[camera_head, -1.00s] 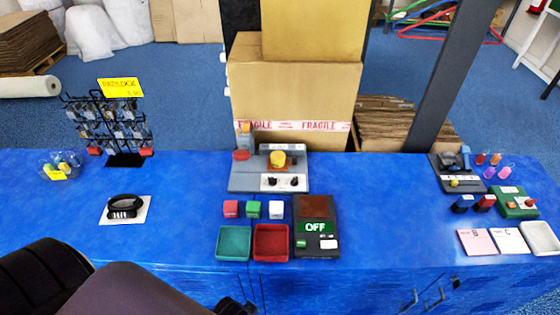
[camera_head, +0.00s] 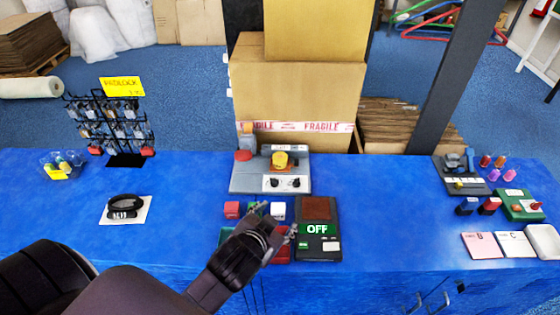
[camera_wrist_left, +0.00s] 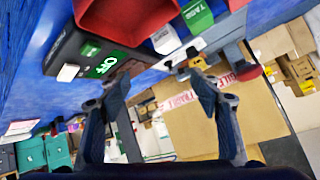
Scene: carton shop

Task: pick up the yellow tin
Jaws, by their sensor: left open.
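The yellow tin (camera_head: 279,160) stands on the grey control station (camera_head: 240,181) at the back middle of the blue counter. It also shows in the left wrist view, small and partly covered by a finger (camera_wrist_left: 198,62). My left gripper (camera_head: 281,222) is open and empty. It hangs over the front middle of the counter, in front of the station and apart from the tin. In the left wrist view its two fingers (camera_wrist_left: 157,78) are spread. My right gripper is not in view.
A dark OFF device (camera_head: 318,245) lies just right of my left gripper. The red tray (camera_head: 283,256) and a green cube are partly hidden by it. A red cube (camera_head: 232,210) and a white cube (camera_head: 278,207) stand before the station. Large cartons (camera_head: 300,95) rise behind.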

